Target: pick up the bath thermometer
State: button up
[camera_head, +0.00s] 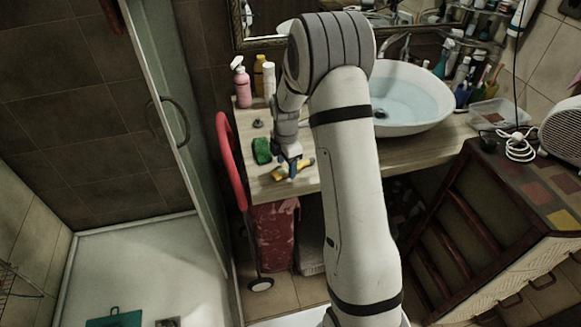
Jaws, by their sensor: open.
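A small yellow object (305,163), which looks like the bath thermometer, lies on the wooden counter left of the basin. My gripper (292,170) points down right over it and hides its middle, with yellow showing on both sides. My gripper is open. I cannot tell whether the fingers touch the object or stand around it, as the fingertips are small and dark here.
A green sponge-like item (262,151) lies just left of my gripper, with a small dark round piece (258,124) behind it. Bottles (242,86) stand at the counter's back left. The basin (410,98) is right of my arm. A red-handled trolley (229,150) stands at the counter's left edge.

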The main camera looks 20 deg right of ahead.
aim_at(287, 169)
jog(key=shift+f, duration=0.55)
jog(key=c, duration=1.1)
notch_tip(287, 169, up, 10)
jog(key=shift+r+b, duration=0.1)
jog(key=shift+b, duration=0.65)
